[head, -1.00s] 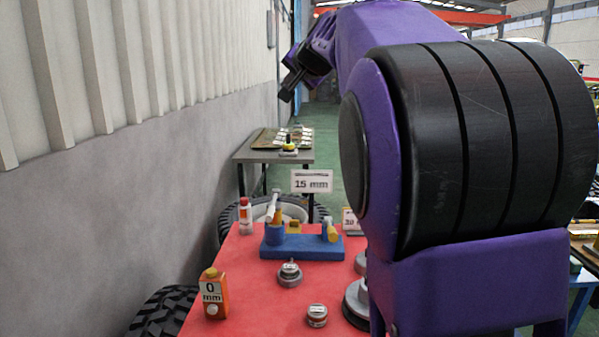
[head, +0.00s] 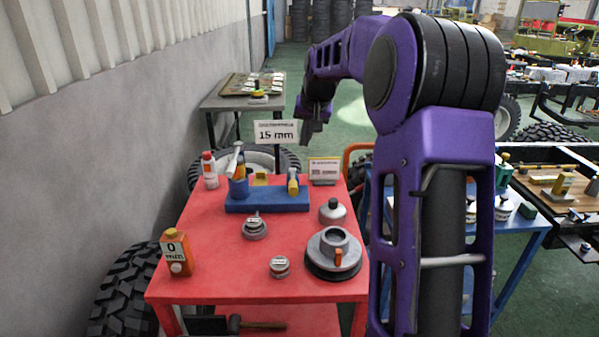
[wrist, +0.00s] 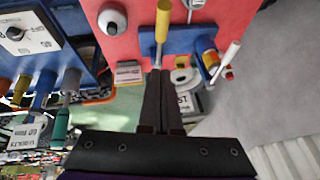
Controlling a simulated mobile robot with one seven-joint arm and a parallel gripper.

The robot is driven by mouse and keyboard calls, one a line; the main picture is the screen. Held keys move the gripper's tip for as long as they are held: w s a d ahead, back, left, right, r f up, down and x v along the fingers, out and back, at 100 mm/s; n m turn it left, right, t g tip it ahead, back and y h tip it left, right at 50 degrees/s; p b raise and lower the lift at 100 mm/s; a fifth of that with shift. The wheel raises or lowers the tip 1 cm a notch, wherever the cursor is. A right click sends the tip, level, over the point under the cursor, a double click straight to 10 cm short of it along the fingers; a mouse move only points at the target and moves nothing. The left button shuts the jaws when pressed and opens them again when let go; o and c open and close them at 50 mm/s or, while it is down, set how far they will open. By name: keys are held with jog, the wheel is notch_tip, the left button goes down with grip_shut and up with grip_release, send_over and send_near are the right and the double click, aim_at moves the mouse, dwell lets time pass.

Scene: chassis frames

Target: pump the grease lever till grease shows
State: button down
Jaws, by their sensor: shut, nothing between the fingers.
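A blue block (head: 268,201) lies near the far edge of the red table top. A yellow-handled rod (head: 293,182) stands at its right end and may be the grease lever. It also shows at the top of the wrist view (wrist: 163,20). A blue cup (head: 239,188) at the left end holds an orange piece and a white-handled tool (wrist: 226,62). My gripper (head: 308,128) is beyond and above the block. In the wrist view its fingers (wrist: 160,73) are together and empty, pointing towards the yellow rod. Whether they touch it is unclear. I cannot make out any grease.
A "15 mm" sign (head: 276,133) stands behind. A blue bench (head: 520,225) is at the right.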

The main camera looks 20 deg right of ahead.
dwell(0.3)
send_over(295, 182)
jog(key=s, duration=0.2)
notch_tip(295, 182, down, 9)
notch_tip(295, 182, down, 2)
jog(key=shift+w+d+f, duration=0.1)
jog(key=shift+w, duration=0.05)
jog(key=shift+s+a+f, duration=0.15)
jog(key=shift+f, duration=0.25)
jog(key=shift+s+a+f, duration=0.1)
jog(key=shift+f, duration=0.25)
jog(key=shift+f+b, duration=0.1)
jog(key=shift+b, duration=0.25)
